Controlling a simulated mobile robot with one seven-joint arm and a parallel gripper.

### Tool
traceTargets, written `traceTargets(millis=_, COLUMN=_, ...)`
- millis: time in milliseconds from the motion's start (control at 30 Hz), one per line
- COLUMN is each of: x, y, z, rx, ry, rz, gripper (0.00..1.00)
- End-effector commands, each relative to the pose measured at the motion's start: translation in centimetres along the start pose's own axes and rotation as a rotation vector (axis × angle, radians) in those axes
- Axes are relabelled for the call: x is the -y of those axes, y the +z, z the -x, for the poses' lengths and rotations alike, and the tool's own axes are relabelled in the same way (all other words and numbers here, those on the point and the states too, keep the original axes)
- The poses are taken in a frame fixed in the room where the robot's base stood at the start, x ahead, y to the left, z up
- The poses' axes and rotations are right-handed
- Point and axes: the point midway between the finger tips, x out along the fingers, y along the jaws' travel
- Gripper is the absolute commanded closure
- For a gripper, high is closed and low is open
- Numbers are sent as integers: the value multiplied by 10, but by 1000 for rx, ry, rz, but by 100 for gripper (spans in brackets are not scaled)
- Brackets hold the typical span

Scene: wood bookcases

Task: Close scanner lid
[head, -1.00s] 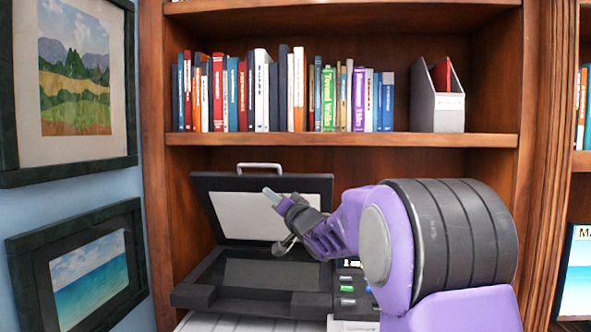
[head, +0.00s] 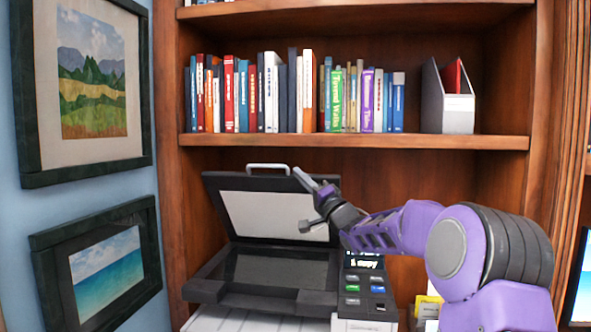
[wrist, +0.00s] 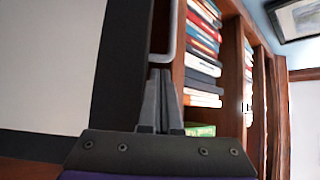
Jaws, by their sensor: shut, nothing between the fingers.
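The scanner (head: 275,270) stands in front of the bookcase with its dark lid (head: 216,182) raised and tilted back. The lid's pale inner face (head: 265,212) and the dark glass bed are both visible. A light handle (head: 268,167) sits on the lid's top edge; it also shows in the wrist view (wrist: 171,45). My gripper (head: 300,172) is shut and empty, at the lid's upper right edge in the head view. In the wrist view my closed fingertips (wrist: 161,74) point toward the handle's end. I cannot tell whether they touch the lid.
A shelf (head: 350,142) with a row of books (head: 290,95) and a grey file holder (head: 448,97) is above the scanner. The control panel (head: 366,290) is at the scanner's right. Framed pictures (head: 95,268) hang on the left wall.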

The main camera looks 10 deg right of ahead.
Motion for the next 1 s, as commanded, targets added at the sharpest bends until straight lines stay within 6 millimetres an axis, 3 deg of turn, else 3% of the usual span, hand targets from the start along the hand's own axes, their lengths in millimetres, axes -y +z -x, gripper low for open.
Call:
traceTargets(millis=100, x=1, y=0, z=-17, rx=0, ry=-1, rz=0, gripper=100)
traceTargets(millis=300, x=0, y=0, z=-29, rx=-1, ry=0, rz=1, gripper=100)
traceTargets(millis=1000, x=-11, y=7, z=-22, rx=0, ry=-36, rz=32, gripper=100)
